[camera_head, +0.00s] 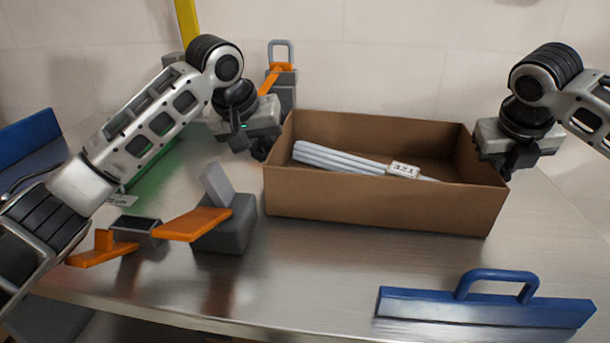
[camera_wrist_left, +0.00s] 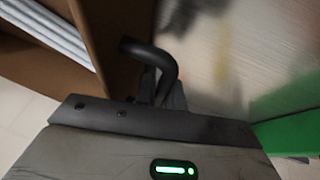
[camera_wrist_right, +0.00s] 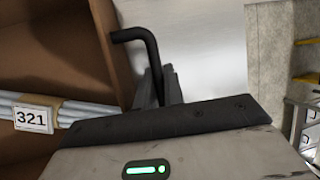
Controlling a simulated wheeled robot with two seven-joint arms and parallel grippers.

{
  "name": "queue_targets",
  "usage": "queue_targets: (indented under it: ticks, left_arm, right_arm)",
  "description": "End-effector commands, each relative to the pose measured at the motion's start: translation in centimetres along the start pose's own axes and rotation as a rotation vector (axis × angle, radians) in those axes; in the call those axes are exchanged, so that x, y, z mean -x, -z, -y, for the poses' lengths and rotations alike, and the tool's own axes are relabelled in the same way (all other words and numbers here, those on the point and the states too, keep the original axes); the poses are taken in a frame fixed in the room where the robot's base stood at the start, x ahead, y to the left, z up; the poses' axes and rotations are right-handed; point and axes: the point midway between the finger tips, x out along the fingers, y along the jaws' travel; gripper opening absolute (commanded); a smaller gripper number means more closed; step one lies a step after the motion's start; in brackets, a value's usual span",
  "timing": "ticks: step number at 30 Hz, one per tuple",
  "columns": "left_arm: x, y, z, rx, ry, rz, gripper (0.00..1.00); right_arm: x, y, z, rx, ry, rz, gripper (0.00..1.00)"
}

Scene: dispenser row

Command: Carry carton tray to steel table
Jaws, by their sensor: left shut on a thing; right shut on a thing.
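The carton tray (camera_head: 380,208) is an open brown cardboard box on or just above the steel table (camera_head: 310,265); I cannot tell if its base touches. A bundle of pale grey rods (camera_head: 340,160) with a tag reading 321 (camera_wrist_right: 31,118) lies inside it. My left gripper (camera_head: 262,150) is shut on the tray's left end wall, and the wall also shows in the left wrist view (camera_wrist_left: 120,60). My right gripper (camera_head: 506,165) is shut on the right end wall, which shows in the right wrist view (camera_wrist_right: 105,30). The fingertips are partly hidden.
A blue handled bar (camera_head: 485,308) lies at the front right. A grey and orange dispenser (camera_head: 225,222) stands left of the tray, and another (camera_head: 282,80) stands behind it. A green strip (camera_head: 155,178) lies at the left. Table between tray and blue bar is clear.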

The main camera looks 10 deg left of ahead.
Motion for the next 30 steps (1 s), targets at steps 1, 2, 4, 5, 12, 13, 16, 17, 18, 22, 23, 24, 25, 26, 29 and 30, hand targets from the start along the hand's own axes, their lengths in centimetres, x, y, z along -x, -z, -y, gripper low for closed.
queue_targets:
  ticks: [1,2,4,5,12,13,16,17,18,22,23,24,25,26,29,30]
  left_arm:
    - [-1.5,-0.9,-0.1,-0.001,0.002,0.019,0.00]
    - [-1.5,-0.9,-0.1,-0.002,0.002,0.020,0.00]
    - [-1.6,-0.9,-0.1,-0.002,0.003,0.020,0.00]
    - [-1.6,-0.9,-0.1,-0.002,0.003,0.020,0.00]
    - [-1.7,-1.1,-0.1,-0.003,0.003,0.023,0.32]
    - [-1.8,-1.1,-0.1,-0.004,0.003,0.023,0.32]
    - [-1.7,-1.1,-0.1,-0.004,0.002,0.023,0.32]
    - [-1.7,-1.1,0.0,-0.004,0.002,0.023,0.32]
    - [-1.6,-1.1,0.0,-0.004,0.002,0.023,0.32]
    - [-0.5,-1.0,-0.1,-0.005,0.001,0.018,0.32]
    - [-0.1,-1.0,-0.1,-0.004,0.001,0.016,0.32]
    - [0.5,-1.0,-0.1,-0.003,0.001,0.014,0.32]
    - [1.0,-1.0,-0.1,-0.004,0.002,0.012,0.32]
    - [1.5,-0.9,-0.1,-0.004,0.003,0.010,0.32]
    - [3.3,-0.8,-0.1,-0.004,0.004,0.004,0.32]
    - [4.0,-0.8,-0.1,-0.004,0.005,0.003,0.32]
  right_arm:
    - [-0.6,0.3,0.4,-0.006,0.011,-0.008,0.00]
    - [-0.7,0.4,0.5,-0.006,0.011,-0.008,0.00]
    - [-0.7,0.4,0.5,-0.007,0.012,-0.009,0.00]
    - [-0.7,0.4,0.5,-0.007,0.012,-0.009,0.00]
    - [-0.8,0.4,0.3,-0.005,0.010,-0.008,0.32]
    - [-0.8,0.4,0.3,-0.005,0.009,-0.008,0.32]
    - [-0.8,0.4,0.1,-0.003,0.007,-0.006,0.32]
    - [-0.8,0.3,0.1,-0.002,0.007,-0.006,0.32]
    - [-0.8,0.3,0.0,-0.002,0.006,-0.006,0.32]
    - [-0.8,0.3,0.0,-0.001,0.005,-0.005,0.32]
    - [-0.8,0.3,0.0,-0.001,0.005,-0.005,0.32]
    - [-0.8,0.3,0.0,-0.001,0.005,-0.005,0.32]
    - [-0.8,0.3,0.0,-0.001,0.005,-0.004,0.32]
    - [-0.7,0.3,0.0,-0.001,0.005,-0.004,0.32]
    - [-0.7,0.3,0.0,-0.001,0.004,-0.004,0.32]
    - [-0.7,0.3,0.0,-0.001,0.004,-0.004,0.32]
